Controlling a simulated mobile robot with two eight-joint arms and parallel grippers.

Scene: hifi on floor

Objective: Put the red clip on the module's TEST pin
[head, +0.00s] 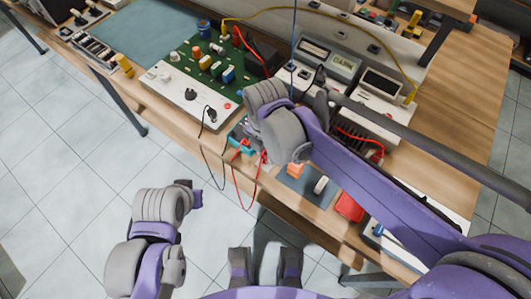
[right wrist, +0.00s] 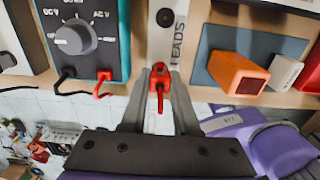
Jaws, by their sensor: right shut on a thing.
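The red clip (right wrist: 159,88) sits between the fingertips of my right gripper (right wrist: 160,78), which is shut on it. They are in front of a light strip marked LEADS (right wrist: 180,40). In the head view my right wrist hides most of the gripper, and a red lead (head: 236,185) hangs in a loop below it. The green board (head: 215,65) on a white base, which seems to be the module, lies farther back and left. I cannot make out its TEST pin. My left arm (head: 160,205) is low over the floor; its fingers do not show clearly.
A teal multimeter (right wrist: 125,40) with black and red plugs is left of the clip. An orange block (right wrist: 238,73) is to the right on a dark mat (right wrist: 282,45). Instruments (head: 325,62) stand behind my right arm. A black lead (head: 205,148) hangs off the bench's front edge.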

